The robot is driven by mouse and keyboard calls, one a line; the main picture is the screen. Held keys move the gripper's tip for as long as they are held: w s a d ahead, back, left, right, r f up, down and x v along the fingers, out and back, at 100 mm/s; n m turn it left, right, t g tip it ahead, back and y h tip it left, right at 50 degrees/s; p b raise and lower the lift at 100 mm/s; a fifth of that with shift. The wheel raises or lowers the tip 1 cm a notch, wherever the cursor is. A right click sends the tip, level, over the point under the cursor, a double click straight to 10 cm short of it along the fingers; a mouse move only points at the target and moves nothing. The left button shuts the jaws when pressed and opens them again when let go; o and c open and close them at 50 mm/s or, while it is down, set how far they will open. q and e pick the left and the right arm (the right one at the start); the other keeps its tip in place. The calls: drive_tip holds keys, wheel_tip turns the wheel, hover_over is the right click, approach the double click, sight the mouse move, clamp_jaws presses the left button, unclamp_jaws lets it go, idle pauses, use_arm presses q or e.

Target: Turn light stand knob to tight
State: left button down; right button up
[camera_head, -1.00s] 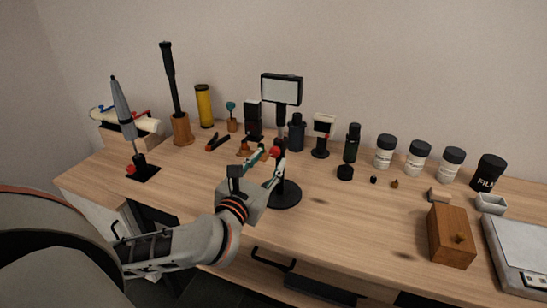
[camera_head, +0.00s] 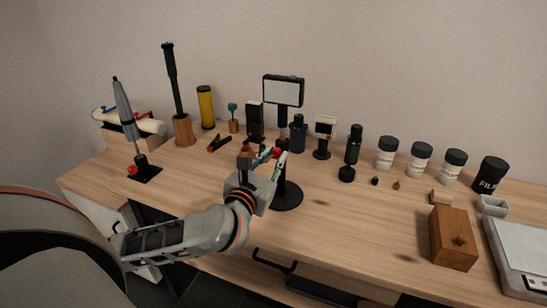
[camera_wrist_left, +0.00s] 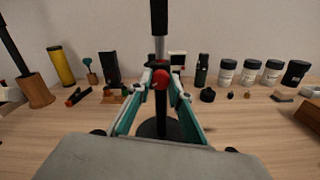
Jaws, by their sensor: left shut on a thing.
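The light stand (camera_head: 284,91) stands upright on the table, with a rectangular white panel on top and a round black base (camera_head: 287,196). Its red knob (camera_wrist_left: 160,80) faces the left wrist camera, on the pole at mid height. My left gripper (camera_head: 272,153) is at the pole, in front of the knob. In the left wrist view its two green-and-white fingers (camera_wrist_left: 161,86) close in on the knob from both sides, shut on it. The fingers partly hide the knob in the head view. My right gripper is not in view.
Close behind the stand are a black bottle (camera_head: 298,134), a black box (camera_head: 255,121) and a small device (camera_head: 325,130). A grey umbrella-like stand (camera_head: 125,112) is at left. A wooden box (camera_head: 452,238) is at right. The table front near the stand is mostly clear.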

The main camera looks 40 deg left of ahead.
use_arm(q)
drive_tip(key=shift+r+m+p, duration=0.3)
drive_tip(key=shift+m+p, duration=0.3)
drive_tip(key=shift+p, duration=0.3)
drive_tip(key=m+p, duration=0.3)
drive_tip(key=p, duration=0.2)
drive_tip(key=shift+r, duration=0.15)
drive_tip(key=m+p, duration=0.1)
drive_tip(key=p, duration=0.1)
drive_tip(key=m+p, duration=0.3)
drive_tip(key=p, duration=0.1)
drive_tip(key=shift+f+m, duration=0.25)
drive_tip(key=shift+m, duration=0.15)
drive_tip(key=shift+m+p, duration=0.4)
drive_tip(key=shift+f+m, duration=0.1)
drive_tip(key=shift+m, duration=1.3)
drive_tip(key=m, duration=0.3)
drive_tip(key=shift+m, duration=2)
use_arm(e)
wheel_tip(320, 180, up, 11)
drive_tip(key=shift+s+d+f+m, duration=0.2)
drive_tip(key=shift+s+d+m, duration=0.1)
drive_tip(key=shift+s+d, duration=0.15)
use_arm(q)
drive_tip(key=shift+m, duration=0.3)
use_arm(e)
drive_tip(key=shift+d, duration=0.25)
